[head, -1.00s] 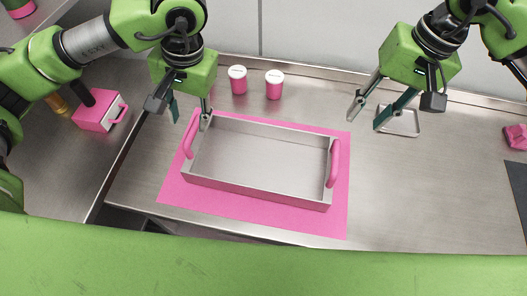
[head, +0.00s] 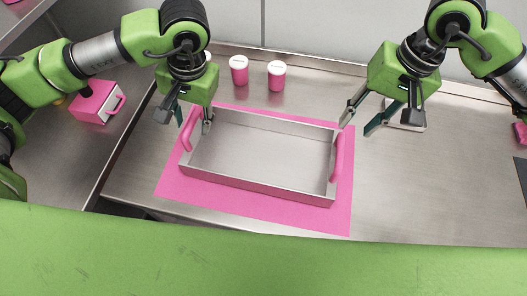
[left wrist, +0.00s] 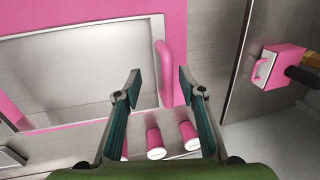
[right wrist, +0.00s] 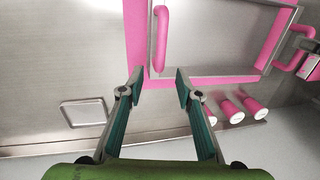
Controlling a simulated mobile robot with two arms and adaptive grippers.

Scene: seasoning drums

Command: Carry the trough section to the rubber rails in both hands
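My left gripper (head: 195,127) is open, above and close to the left handle; the left wrist view shows that handle (left wrist: 163,72) ahead of the spread fingers. My right gripper (head: 356,126) is open, just up and right of the right handle, which shows ahead of the fingers in the right wrist view (right wrist: 161,38). I cannot make out the rubber rails.
Pink cups (head: 239,71) with white lids stand behind the trough along the back wall. A small metal dish (head: 407,121) lies beyond my right gripper. A pink box with a handle (head: 97,102) sits on the left counter. The steel table right of the mat is mostly clear.

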